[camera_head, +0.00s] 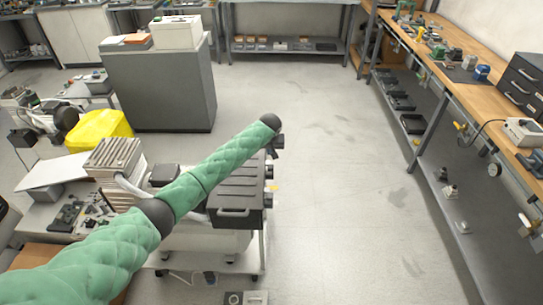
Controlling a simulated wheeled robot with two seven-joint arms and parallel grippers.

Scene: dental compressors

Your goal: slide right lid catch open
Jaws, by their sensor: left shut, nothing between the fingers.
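The dark grey lid (238,194) of a compressor unit lies closed on a wheeled stand, with a handle on its near edge. Small dark fittings (269,172) stick out along the lid's right side; I cannot tell which one is the right lid catch. My left arm, in a green padded sleeve, crosses over the unit from the lower left and hides part of the lid. My left gripper (276,145) is at the arm's far end, near the lid's far right corner. It is shut and holds nothing. Its fingertips are small and partly hidden. My right gripper is out of view.
A ribbed beige motor housing (115,155) stands left of the lid. A yellow bin (98,130) and a grey cabinet (160,88) are behind. A long wooden workbench (470,85) runs along the right. The floor between unit and bench is clear.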

